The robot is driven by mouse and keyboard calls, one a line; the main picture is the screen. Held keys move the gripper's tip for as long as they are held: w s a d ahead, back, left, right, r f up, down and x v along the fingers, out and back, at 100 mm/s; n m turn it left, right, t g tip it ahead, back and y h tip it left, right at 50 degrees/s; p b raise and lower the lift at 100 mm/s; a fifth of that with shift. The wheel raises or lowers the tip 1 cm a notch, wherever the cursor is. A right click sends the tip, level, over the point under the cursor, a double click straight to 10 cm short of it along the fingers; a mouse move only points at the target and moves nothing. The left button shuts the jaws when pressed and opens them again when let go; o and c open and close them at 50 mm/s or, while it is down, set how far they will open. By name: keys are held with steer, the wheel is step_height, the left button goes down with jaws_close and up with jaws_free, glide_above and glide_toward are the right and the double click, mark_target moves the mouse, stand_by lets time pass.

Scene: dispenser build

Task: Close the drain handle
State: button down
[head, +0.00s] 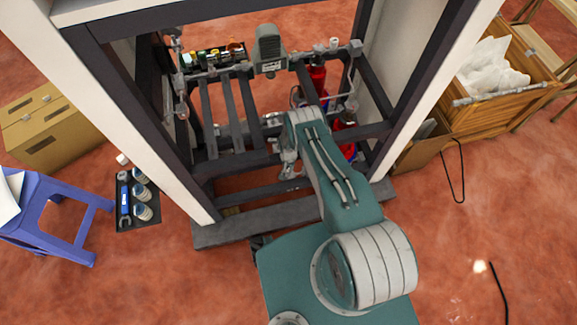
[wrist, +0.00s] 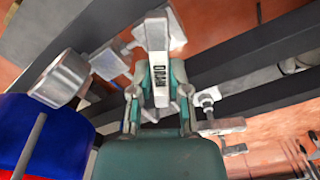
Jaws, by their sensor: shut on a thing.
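The drain handle (wrist: 156,35) is a pale grey lever with a white label and dark lettering in the wrist view. It points up the picture, away from my gripper's palm. My gripper (wrist: 158,80) has its two teal fingers on either side of the handle's lower part and is shut on it. In the head view my gripper (head: 288,160) is small, at the end of my teal arm inside the dark frame. I cannot make out the handle clearly there.
The dark metal frame (head: 240,230) with white posts surrounds my arm. Dark bars cross close to the gripper, and a grey cylindrical fitting (wrist: 60,78) is at its left in the wrist view. A red cylinder (head: 317,78) stands inside. A blue stool (head: 50,190) and tool tray (head: 124,205) are left.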

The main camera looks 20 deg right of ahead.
mark_target(288, 166)
steer(key=m, duration=0.6)
steer(key=shift+f, duration=0.1)
steer(key=m, duration=0.6)
stand_by(0.4)
steer(key=c, duration=0.6)
jaws_free()
steer(key=shift+a, duration=0.1)
steer(key=shift+r, duration=3.75)
